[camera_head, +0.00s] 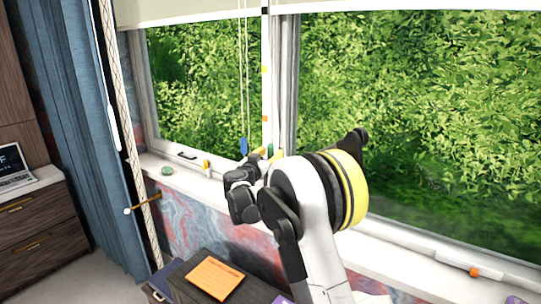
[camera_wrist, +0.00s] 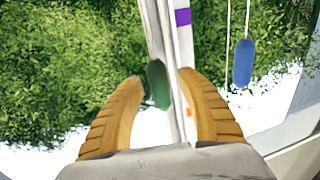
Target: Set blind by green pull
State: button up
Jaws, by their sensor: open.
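The green pull (camera_wrist: 158,84) hangs between the two yellow-orange fingers of my open gripper (camera_wrist: 160,80), nearer the left fingertip in the wrist view. Whether it touches a finger I cannot tell. It also shows small in the head view (camera_head: 270,150), just above my gripper (camera_head: 268,154). The blue pull (camera_wrist: 243,63) hangs on its cords outside the fingers, to the right in the wrist view. In the head view the blue pull (camera_head: 243,146) is left of the gripper. The pale blind (camera_head: 190,10) is rolled high, covering only the window's top.
A white upright strip (camera_head: 266,90) with coloured marks stands beside the window frame, close behind the green pull. The sill (camera_head: 185,183) carries small items, including a green round one (camera_head: 167,170). An orange notepad (camera_head: 215,277) lies on the dark desk below. A blue curtain hangs left.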

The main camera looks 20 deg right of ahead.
grip_shut()
notch_tip(320, 180, up, 37)
jog(key=p, duration=1.9)
jog(key=shift+p, duration=0.4)
jog(key=shift+w+f, duration=0.1)
grip_release()
jog(key=shift+a, duration=0.1)
